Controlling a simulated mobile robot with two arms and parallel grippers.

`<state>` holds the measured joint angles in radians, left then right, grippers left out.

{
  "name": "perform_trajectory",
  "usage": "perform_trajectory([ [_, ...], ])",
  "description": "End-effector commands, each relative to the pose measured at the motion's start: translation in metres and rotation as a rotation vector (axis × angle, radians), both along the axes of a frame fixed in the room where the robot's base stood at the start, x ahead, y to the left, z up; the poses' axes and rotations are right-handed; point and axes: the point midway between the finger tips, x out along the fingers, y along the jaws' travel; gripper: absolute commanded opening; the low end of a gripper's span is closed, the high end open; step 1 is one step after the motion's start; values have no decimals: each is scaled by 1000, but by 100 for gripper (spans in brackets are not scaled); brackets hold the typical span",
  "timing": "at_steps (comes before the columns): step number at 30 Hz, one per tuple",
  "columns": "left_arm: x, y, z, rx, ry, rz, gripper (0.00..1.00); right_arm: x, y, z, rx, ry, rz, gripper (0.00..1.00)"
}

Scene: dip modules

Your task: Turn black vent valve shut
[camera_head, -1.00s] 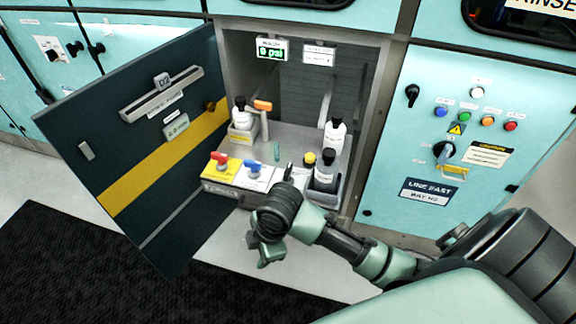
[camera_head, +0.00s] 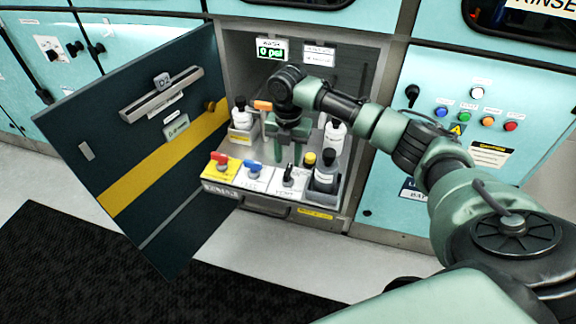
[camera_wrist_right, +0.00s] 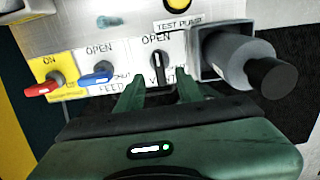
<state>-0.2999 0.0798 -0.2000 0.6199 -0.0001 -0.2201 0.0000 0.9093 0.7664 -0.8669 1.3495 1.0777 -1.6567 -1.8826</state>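The black vent valve (camera_head: 288,174) sits on a white plate at the front of the cabinet shelf. In the right wrist view the black handle (camera_wrist_right: 158,65) points lengthwise, toward and away from me, below an OPEN label. The VENT label is partly hidden. My right gripper (camera_head: 287,153) is above and behind the valve in the head view. In the wrist view its two green fingers (camera_wrist_right: 160,90) are spread apart with the handle beyond and between them, apparently not touching it. My left gripper is not in view.
A red valve (camera_head: 220,160) and a blue valve (camera_head: 254,168) stand to the left. A grey bin (camera_head: 321,192) with a bottle (camera_head: 325,170) stands close on the right. The dark cabinet door (camera_head: 150,150) is open at left. An orange-handled valve (camera_head: 263,106) is behind.

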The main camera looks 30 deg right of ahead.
Motion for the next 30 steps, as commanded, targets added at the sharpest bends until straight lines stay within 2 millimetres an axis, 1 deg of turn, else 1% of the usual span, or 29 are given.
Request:
perform_trajectory([
  [1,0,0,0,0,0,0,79,-1,0,-10,0,4,0,36],
  [3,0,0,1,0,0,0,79,-1,0,-20,-1,2,0,36],
  [7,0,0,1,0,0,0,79,0,0,-35,0,0,0,36],
  [12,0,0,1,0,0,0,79,0,1,-42,0,-1,0,36],
  [18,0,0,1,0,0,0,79,0,0,-42,-1,-2,0,36],
  [19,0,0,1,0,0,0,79,0,0,-42,-1,-2,0,31],
  [22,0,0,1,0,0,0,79,0,0,-42,-1,-2,0,3],
  [23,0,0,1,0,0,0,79,0,0,-42,-1,-2,0,0],
  [30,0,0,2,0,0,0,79,0,0,-41,-1,-2,-6,0],
])
